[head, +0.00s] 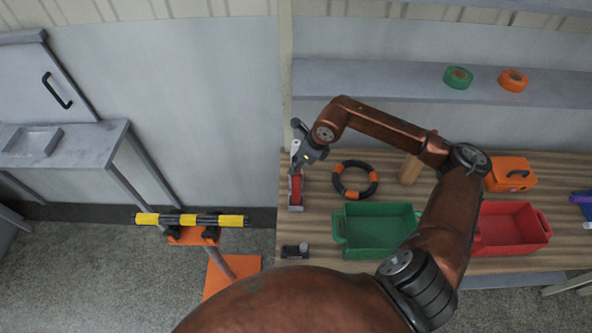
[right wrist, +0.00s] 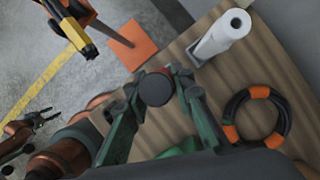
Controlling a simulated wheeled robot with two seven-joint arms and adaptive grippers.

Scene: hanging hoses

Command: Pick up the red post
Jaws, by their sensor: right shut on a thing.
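The red post (head: 297,190) is at the left end of the wooden worktop, below my right gripper (head: 300,158) in the head view. A grey piece shows at its lower end. In the right wrist view, the post's dark round end with a red rim (right wrist: 156,89) is between the green-grey fingers of my right gripper (right wrist: 155,92), which are shut on it. I cannot tell whether the post touches the worktop. My left gripper (right wrist: 44,120) shows only in the right wrist view, at the far left, with its fingers apart and empty.
A white roll (right wrist: 222,36) stands close to the post. A black-orange ring (head: 355,179), green bin (head: 378,210), red bin (head: 510,225) and orange case (head: 512,172) lie to the right. A yellow-black bar (head: 190,220) rests on an orange stand to the left.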

